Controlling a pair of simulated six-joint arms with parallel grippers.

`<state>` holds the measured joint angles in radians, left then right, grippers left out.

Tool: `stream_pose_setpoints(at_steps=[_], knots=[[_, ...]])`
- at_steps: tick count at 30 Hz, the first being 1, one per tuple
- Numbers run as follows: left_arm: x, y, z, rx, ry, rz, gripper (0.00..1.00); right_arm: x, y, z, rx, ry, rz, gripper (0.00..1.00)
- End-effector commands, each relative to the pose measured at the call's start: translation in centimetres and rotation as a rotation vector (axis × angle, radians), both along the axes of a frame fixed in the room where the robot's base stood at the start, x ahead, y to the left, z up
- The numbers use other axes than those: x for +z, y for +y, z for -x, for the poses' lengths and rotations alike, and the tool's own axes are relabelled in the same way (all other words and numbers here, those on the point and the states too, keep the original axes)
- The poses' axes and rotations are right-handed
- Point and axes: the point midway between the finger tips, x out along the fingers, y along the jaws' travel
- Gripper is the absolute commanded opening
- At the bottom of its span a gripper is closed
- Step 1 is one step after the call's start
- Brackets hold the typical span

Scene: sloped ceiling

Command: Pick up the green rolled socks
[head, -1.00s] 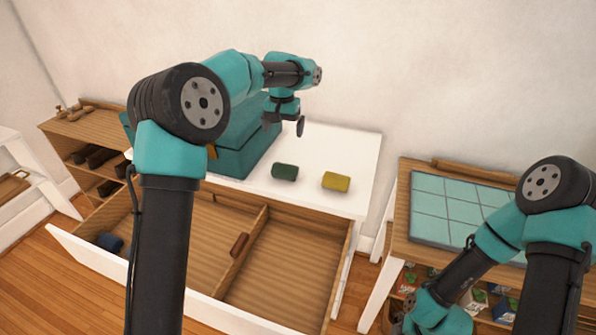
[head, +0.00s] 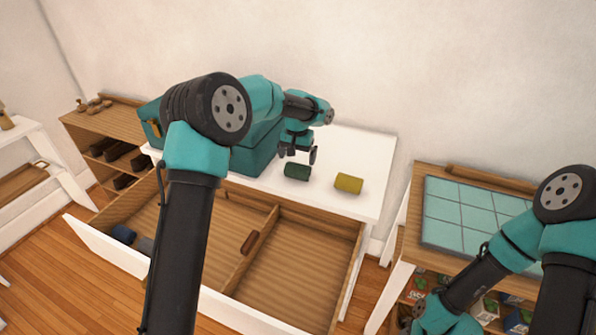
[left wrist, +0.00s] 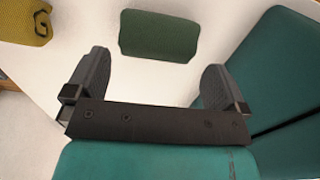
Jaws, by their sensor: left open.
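The green rolled socks (head: 297,172) lie on the white dresser top, in front of the teal box. They also show in the left wrist view (left wrist: 159,36), just beyond and between the fingertips. My left gripper (head: 299,153) is open and empty, above and slightly behind the socks in the head view. In the left wrist view its two fingers (left wrist: 157,75) stand wide apart, and the socks are not between them. My right arm shows at the lower right, but its jaws cannot be made out.
Yellow rolled socks (head: 348,183) lie right of the green ones. A teal box (head: 252,152) stands close on the left. The open drawer (head: 296,262) below has wooden compartments, with dark blue socks (head: 123,233) at its left.

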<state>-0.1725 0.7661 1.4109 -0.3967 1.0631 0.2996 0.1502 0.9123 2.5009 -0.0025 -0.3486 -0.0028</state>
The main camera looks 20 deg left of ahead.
Motion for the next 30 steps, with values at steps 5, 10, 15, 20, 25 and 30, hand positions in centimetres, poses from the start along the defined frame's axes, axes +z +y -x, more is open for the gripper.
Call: stream_pose_setpoints(at_steps=[5,10,15,20,25,30], knots=[[-1.6,0.0,0.0,-0.001,-0.001,0.0,1.0,0.0,0.0,0.0,0.0,0.0,0.0,0.43],[-1.7,0.0,0.0,0.0,-0.001,0.0,1.0,0.0,0.0,0.0,0.0,0.0,0.0,0.43],[-1.8,0.0,0.0,0.0,-0.001,0.0,1.0,0.0,0.0,0.0,0.0,0.0,0.0,0.43],[-2.9,-0.1,0.1,0.0,0.002,0.0,1.0,0.0,0.0,0.0,0.0,0.0,0.0,0.43],[-5.3,-0.2,0.2,0.001,0.002,0.0,1.0,0.0,0.0,0.0,0.0,0.0,0.0,0.43],[-6.8,-0.2,0.1,0.0,0.0,0.0,1.0,0.0,0.0,0.0,0.0,0.0,0.0,0.43]])
